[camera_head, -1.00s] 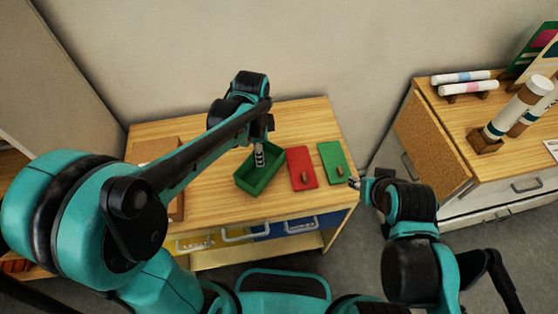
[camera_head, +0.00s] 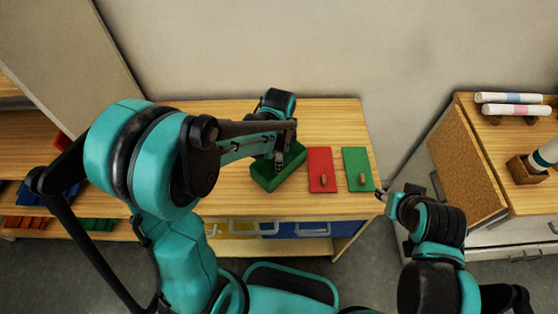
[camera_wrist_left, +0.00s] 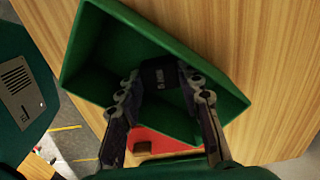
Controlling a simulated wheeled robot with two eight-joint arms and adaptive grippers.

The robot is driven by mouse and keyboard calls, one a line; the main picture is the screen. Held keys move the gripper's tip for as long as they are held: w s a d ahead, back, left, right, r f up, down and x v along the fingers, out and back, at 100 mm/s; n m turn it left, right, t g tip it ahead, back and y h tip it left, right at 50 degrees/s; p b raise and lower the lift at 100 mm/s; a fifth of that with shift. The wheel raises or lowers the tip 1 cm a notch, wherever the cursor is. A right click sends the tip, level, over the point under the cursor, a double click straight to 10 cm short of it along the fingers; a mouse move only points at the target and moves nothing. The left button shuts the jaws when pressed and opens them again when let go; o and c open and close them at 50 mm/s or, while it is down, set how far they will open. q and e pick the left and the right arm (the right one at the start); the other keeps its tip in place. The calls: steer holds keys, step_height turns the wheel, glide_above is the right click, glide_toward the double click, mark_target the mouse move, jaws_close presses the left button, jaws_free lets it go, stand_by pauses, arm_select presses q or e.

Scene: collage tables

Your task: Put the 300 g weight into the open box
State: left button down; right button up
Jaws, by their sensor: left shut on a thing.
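The open green box (camera_head: 266,183) stands on the wooden table, with no lid on it. In the left wrist view its walls (camera_wrist_left: 92,62) surround the fingertips. My left gripper (camera_head: 279,168) reaches down into the box. It is shut on a small dark block with a pale label, apparently the weight (camera_wrist_left: 160,76), held between its fingers inside the box outline. I cannot tell whether the weight touches the box floor, and its label is not readable. My right gripper (camera_head: 381,194) is off the table's right front edge, too small to judge its opening.
A red lid (camera_head: 319,158) and a green lid (camera_head: 356,160), each with a wooden knob, lie flat right of the box. A second table (camera_head: 500,150) with white rolls (camera_head: 513,98) stands at the right. The table behind the lids is clear.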

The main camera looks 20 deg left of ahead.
arm_select(q)
steer(key=c, duration=1.3)
jaws_free()
steer(key=shift+r, duration=0.25)
step_height(320, 180, up, 11)
steer(key=p, duration=0.4)
steer(key=s+a+r+n+t, duration=0.2)
steer(key=s+n+t, duration=0.1)
steer(key=s+n, duration=0.2)
steer(key=s+a+r+n+t, duration=0.2)
steer(key=s+r+n+t, duration=0.1)
steer(key=n, duration=0.6)
steer(key=shift+s+a+n+t, duration=0.4)
steer(key=shift+s+t, duration=0.2)
steer(key=shift+s, duration=0.6)
